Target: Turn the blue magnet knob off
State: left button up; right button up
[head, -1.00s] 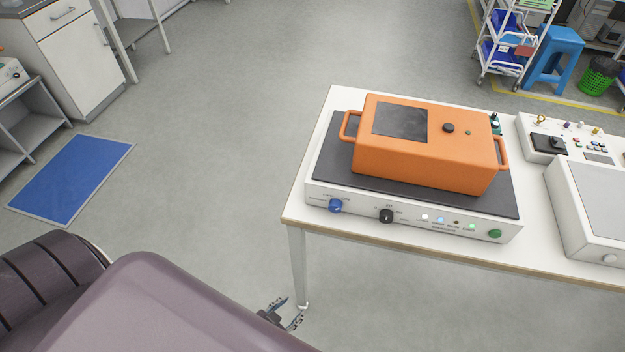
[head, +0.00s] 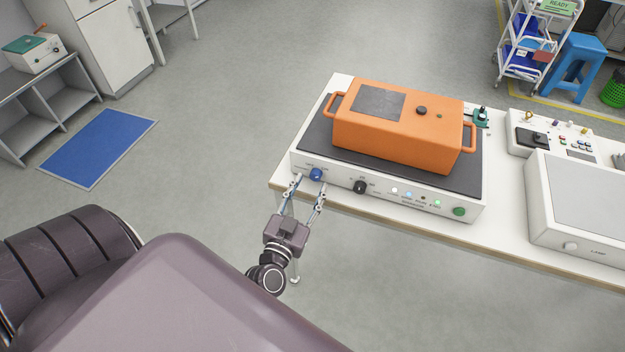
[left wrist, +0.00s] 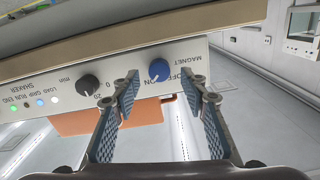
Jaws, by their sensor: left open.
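The blue magnet knob (head: 316,174) is at the left end of the front panel of the white shaker unit (head: 300,164). In the left wrist view, which is upside down, the blue knob (left wrist: 159,70) shows beside the MAGNET, OFF and ON lettering; which mark it points to is too small to tell. My left gripper (head: 309,186) is open and empty, just in front of the knob. In the left wrist view its fingertips (left wrist: 161,88) are spread to both sides of the knob, with no clear contact. My right gripper is not in view.
A black knob (head: 360,187) is right of the blue one, followed by small lights and a green knob (head: 459,211). An orange box (head: 400,130) sits on the unit's dark top. More white devices (head: 590,205) stand on the right of the table.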

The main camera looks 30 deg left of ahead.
aim_at(316, 175)
pick_arm(q)
jog(key=shift+x, duration=1.25)
jog(key=shift+c, duration=0.4)
grip_shut()
